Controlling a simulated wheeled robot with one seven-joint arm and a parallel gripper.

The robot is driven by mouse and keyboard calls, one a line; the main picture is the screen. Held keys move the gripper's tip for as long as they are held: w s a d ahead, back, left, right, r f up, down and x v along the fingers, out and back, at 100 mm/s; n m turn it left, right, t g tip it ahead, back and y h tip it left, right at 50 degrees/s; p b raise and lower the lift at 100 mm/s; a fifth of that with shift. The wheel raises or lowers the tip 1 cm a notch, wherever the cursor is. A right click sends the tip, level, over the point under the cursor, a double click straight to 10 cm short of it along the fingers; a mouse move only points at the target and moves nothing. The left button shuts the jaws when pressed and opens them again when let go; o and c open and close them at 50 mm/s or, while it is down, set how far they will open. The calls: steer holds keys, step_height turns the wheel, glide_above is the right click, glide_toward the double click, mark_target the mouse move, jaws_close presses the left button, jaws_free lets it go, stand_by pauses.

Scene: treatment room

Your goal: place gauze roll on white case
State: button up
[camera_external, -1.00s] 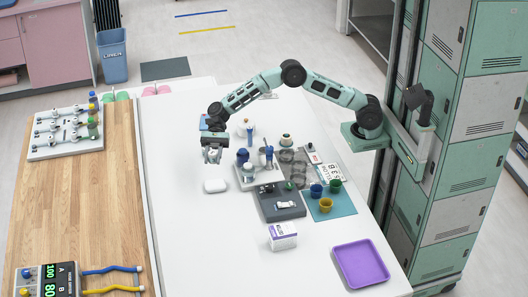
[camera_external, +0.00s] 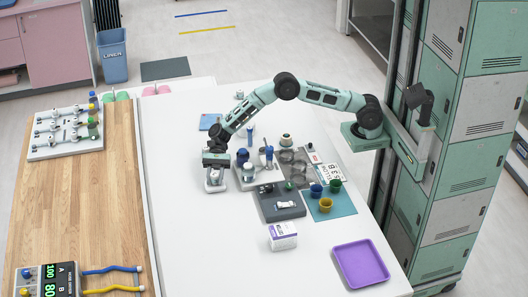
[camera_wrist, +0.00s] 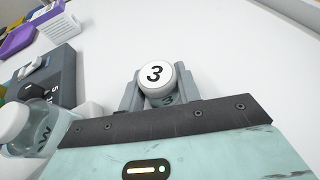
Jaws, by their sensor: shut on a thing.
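My gripper (camera_external: 215,170) points down at the left of the white table's group of objects. In the wrist view its fingers (camera_wrist: 159,92) are shut on a short pale cylinder (camera_wrist: 155,74) with a black 3 on its round white end.
The table's front left is clear.

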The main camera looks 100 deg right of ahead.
steer(key=shift+f, duration=0.1)
steer(key=o, duration=0.9)
steer(key=shift+o, duration=0.2)
steer(key=shift+d+r, duration=0.1)
steer(key=shift+r, duration=0.1)
steer(key=v, duration=1.2)
steer(key=shift+b, duration=0.3)
